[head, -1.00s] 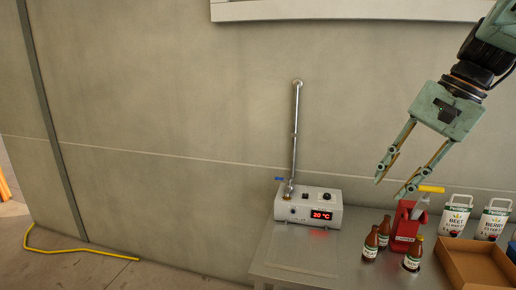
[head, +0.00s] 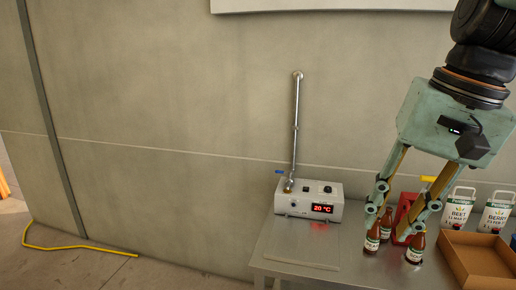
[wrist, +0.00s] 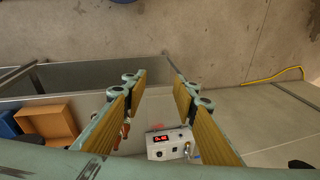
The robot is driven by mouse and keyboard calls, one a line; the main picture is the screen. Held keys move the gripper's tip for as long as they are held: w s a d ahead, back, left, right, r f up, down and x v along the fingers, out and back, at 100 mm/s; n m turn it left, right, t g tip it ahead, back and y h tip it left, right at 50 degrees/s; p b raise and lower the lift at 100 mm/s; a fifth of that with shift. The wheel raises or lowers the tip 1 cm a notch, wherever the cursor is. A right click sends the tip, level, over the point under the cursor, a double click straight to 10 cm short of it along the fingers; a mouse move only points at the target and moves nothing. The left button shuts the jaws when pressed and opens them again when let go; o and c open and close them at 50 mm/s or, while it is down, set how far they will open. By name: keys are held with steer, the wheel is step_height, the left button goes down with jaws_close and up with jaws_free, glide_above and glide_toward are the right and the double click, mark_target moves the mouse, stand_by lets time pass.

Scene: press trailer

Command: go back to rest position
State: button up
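My gripper (head: 388,222) is in the right part of the head view, pointing down in front of the bottles and the red stand. Its two fingers are apart with nothing between them. In the wrist view the open fingers (wrist: 160,85) frame the steel table's edge and the floor. In the head view the fingers partly hide two brown bottles (head: 371,240) (head: 413,250) and the red stand (head: 402,207). Whether the fingers touch the bottles cannot be told from the head view.
A white heater box (head: 283,202) reading 20 °C, with a tall metal pipe (head: 295,130), stands on the steel table (head: 290,245). Two white syrup jugs (head: 456,213) (head: 495,216) and a cardboard tray (head: 475,242) are at right. A yellow hose (head: 80,247) lies on the floor.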

steer(key=s+a+f+n+b, duration=0.1)
steer(key=s+f+n+b, duration=0.1)
steer(key=s+f, duration=0.2)
steer(key=s+a+f+n+t+h+b, duration=0.1)
steer(key=s+f, duration=0.3)
steer(key=s, duration=0.6)
steer(key=shift+s+a+n+t+h+b, duration=0.3)
steer(key=shift+s+n+b, duration=0.15)
steer(key=shift+n, duration=0.35)
steer(key=shift+d, duration=0.15)
